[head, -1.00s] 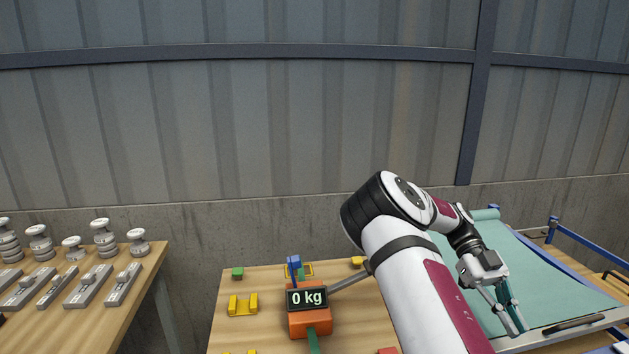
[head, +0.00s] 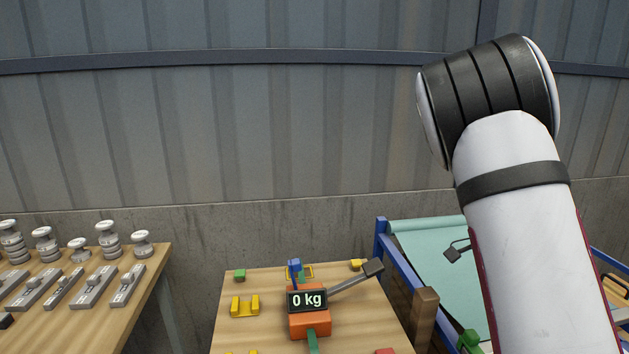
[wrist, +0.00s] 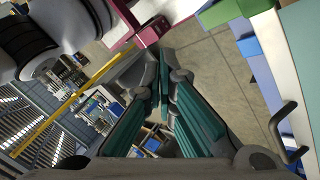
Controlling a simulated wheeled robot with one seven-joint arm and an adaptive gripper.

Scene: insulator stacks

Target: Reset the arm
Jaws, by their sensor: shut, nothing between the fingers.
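My gripper (wrist: 163,88) shows in the wrist view with its teal-padded fingers drawn together at the tips. Nothing is between them. Below and beyond the fingers is the grey tiled floor. In the head view my white arm rises at the right, bent at a black-banded joint high up in front of the wall. The gripper does not show in that view.
A wooden table (head: 255,330) holds an orange scale (head: 310,324) reading 0 kg, with a grey lever, and yellow holders. At left, another table (head: 75,335) carries several insulators (head: 107,238) and grey blocks. A teal sheet (head: 425,245) lies in a blue-framed unit at right.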

